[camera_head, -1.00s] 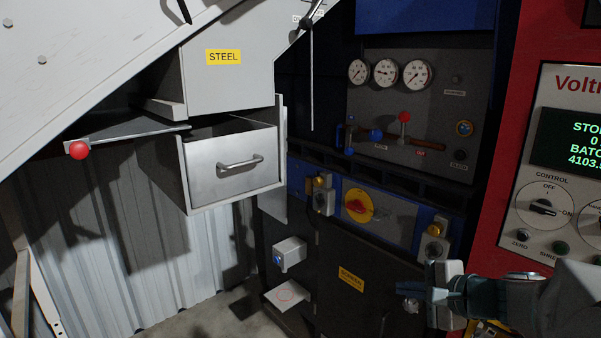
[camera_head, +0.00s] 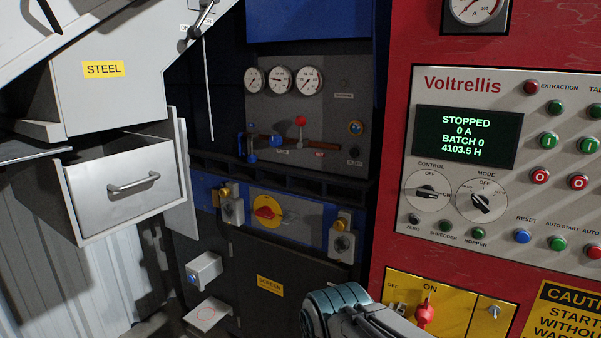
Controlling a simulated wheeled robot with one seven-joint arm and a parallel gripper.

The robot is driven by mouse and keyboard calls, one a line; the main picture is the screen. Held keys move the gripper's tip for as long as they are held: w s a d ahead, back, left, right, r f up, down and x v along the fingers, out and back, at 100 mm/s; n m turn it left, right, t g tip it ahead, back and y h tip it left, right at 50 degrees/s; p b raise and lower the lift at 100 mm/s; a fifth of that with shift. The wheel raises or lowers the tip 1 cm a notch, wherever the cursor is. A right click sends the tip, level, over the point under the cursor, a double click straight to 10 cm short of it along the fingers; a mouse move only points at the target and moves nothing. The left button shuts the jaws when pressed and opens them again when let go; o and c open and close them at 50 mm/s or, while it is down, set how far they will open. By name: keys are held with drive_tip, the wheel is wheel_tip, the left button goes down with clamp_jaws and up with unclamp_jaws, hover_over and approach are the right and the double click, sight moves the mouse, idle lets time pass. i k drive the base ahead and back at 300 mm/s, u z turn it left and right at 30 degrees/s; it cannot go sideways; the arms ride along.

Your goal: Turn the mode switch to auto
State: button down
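The mode switch (camera_head: 481,202) is a black rotary knob on a round white dial, under the word MODE on the Voltrellis panel. Its bar lies diagonally, from upper left to lower right. OFF is at the top of the dial; the smaller side labels are too small to read surely. My gripper (camera_head: 372,318) shows only in part at the bottom edge, below and left of the switch and well apart from it. Its fingertips are not clear, so its opening cannot be told.
A similar control switch (camera_head: 427,191) sits just left of the mode switch. The display (camera_head: 468,136) above reads STOPPED. A yellow plate with a red switch (camera_head: 425,312) lies below, near my arm. Push buttons such as the blue reset (camera_head: 522,236) are to the right.

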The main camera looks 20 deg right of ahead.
sight(481, 202)
drive_tip(key=z, duration=1.75)
drive_tip(key=k, duration=1.3)
drive_tip(key=z, duration=0.6)
drive_tip(key=i, duration=1.55)
drive_tip(key=u, duration=0.75)
